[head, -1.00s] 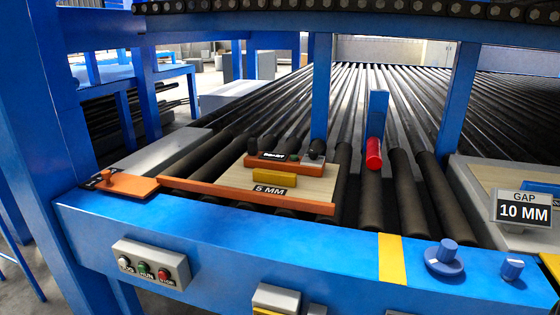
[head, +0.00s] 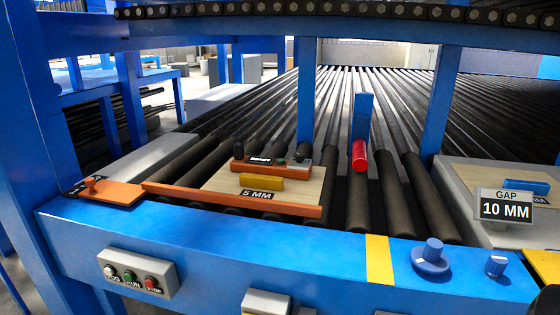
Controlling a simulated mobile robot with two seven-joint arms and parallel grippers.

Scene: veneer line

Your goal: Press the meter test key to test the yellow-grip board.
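The yellow-grip board (head: 300,193) is a pale wood sheet labelled "5 MM" with an orange front edge, lying on the dark rollers. Its yellow grip (head: 261,182) stands up on top. Behind the grip, an orange meter (head: 250,166) rests at the board's back edge, with a dark label, black knobs and a grey part at its right end. A small green spot on the meter (head: 282,161) may be its key; it is too small to tell. Neither of my grippers is in view.
A button box (head: 139,275) with white, green and red buttons sits on the blue front beam (head: 200,240). A red cylinder (head: 359,155) hangs over the rollers. At right, a "GAP 10 MM" sign (head: 505,209) stands before a blue-grip board (head: 526,185). Blue knobs (head: 431,255) are on the beam.

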